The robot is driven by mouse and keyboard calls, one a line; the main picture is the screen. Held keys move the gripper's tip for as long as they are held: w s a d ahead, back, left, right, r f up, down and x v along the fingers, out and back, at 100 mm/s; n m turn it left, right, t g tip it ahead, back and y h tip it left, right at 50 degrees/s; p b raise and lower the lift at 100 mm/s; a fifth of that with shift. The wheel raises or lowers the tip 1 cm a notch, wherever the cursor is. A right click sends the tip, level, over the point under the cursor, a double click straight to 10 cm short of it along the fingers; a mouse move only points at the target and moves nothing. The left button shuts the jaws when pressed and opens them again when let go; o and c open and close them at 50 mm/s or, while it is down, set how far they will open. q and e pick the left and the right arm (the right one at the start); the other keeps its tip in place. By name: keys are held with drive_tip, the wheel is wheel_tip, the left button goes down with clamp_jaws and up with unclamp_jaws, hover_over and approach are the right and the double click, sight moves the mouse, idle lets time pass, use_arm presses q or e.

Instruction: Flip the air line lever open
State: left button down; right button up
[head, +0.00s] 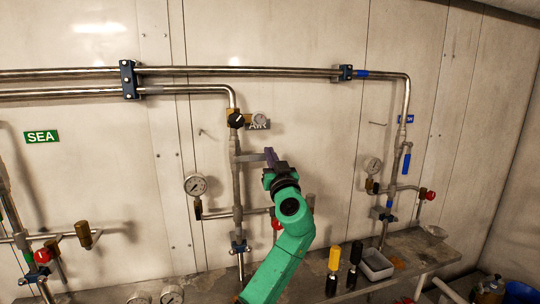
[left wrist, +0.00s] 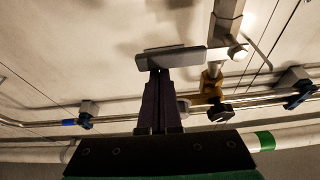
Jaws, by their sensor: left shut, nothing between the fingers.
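The air line is the vertical pipe (head: 237,185) below the partly hidden AIR label (head: 258,126). Its grey lever (head: 249,157) sticks out sideways to the right, across the pipe. In the left wrist view the lever (left wrist: 175,61) is a flat grey bar running left from its pivot on the pipe (left wrist: 228,25). My left gripper (head: 270,153) is at the lever's free end. In the left wrist view its dark fingers (left wrist: 160,73) are shut, with nothing between them, and their tips meet the lever's edge; I cannot tell whether they touch. My right gripper is not in view.
A black knob (head: 236,120) on a brass fitting sits above the lever. A pressure gauge (head: 195,185) is at lower left. A blue-handled valve (head: 406,163) is on the right pipe. Yellow and black bottles (head: 333,262) and a white tray (head: 376,264) stand on the bench.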

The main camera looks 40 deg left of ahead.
use_arm(q)
drive_tip(key=shift+f+m, duration=0.3)
drive_tip(key=shift+m, duration=0.1)
drive_tip(key=s+a+f+m+t+h+p, duration=0.1)
drive_tip(key=s+a+f+m+h+p, duration=0.1)
drive_tip(key=f+m, duration=0.3)
drive_tip(key=s+a+f+m+t+h+p, duration=0.1)
drive_tip(key=s+a+f+m+h+p, duration=0.1)
drive_tip(key=m, duration=1)
drive_tip(key=shift+s+f+m+h+p, duration=0.3)
drive_tip(key=shift+s+f+h+p, duration=0.4)
drive_tip(key=shift+s+f+h, duration=0.5)
drive_tip(key=shift+w+a+f, duration=0.1)
drive_tip(key=shift+a+f, duration=0.05)
